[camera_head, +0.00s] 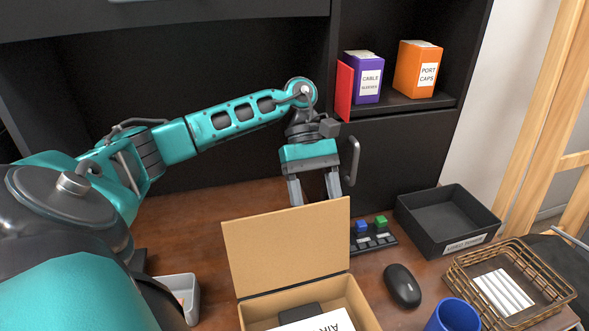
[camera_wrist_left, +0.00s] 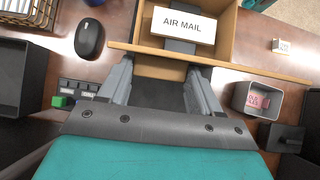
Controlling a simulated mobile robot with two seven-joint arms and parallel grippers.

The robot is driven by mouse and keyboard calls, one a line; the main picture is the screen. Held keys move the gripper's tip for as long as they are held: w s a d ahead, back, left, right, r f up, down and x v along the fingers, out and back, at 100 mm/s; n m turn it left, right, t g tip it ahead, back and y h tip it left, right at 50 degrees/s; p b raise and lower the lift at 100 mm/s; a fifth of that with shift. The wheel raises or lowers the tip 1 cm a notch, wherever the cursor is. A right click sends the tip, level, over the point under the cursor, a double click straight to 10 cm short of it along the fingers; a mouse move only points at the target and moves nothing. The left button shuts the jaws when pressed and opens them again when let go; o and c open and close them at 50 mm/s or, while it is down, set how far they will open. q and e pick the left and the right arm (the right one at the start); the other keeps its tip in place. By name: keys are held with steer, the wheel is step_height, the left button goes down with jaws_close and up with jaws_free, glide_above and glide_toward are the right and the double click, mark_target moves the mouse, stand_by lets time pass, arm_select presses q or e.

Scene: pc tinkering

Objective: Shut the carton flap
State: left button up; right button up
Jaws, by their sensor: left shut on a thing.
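The open carton (camera_head: 357,309) stands on the table with its brown flap (camera_head: 287,245) raised nearly upright along the far side. A white AIR MAIL label (camera_wrist_left: 183,25) and a dark item lie inside the carton. My left gripper (camera_head: 315,197) is behind the flap, fingers pointing down, their tips hidden by it in the head view. In the left wrist view my left gripper (camera_wrist_left: 160,68) meets the flap's thin edge (camera_wrist_left: 250,69); it is shut on the flap, though the exact contact is unclear. My right gripper is not in view.
A small grey container (camera_head: 191,287) stands left. A shelf (camera_head: 415,102) holds labelled boxes.

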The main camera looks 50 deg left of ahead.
mark_target(324, 205)
arm_select(q)
steer(key=shift+d, duration=0.1)
steer(key=shift+s+d+r+y+p, duration=0.15)
steer(key=shift+s+d+r+p, duration=0.1)
steer(key=shift+d, duration=0.25)
steer(key=shift+s+d+r+y+p, duration=0.15)
steer(key=shift+s+d+r, duration=0.1)
steer(key=shift+d, duration=0.35)
steer(key=shift+s+d, duration=0.1)
steer(key=shift+d, duration=0.05)
steer(key=shift+s+d+r+t+y, duration=0.15)
steer(key=shift+s+d, duration=0.1)
steer(key=shift+d, duration=0.25)
steer(key=shift+s+d+r+t+y, duration=0.15)
steer(key=shift+s+d, duration=0.1)
steer(key=shift+d, duration=0.25)
steer(key=shift+d+f, duration=0.1)
steer(key=shift+s, duration=0.1)
steer(key=shift+s+d+t+y, duration=0.15)
steer(key=shift+s+d+y, duration=0.15)
steer(key=shift+d, duration=0.35)
steer(key=shift+s+d+t+y, duration=0.15)
steer(key=shift+s+d+y, duration=0.1)
steer(key=shift+d, duration=0.35)
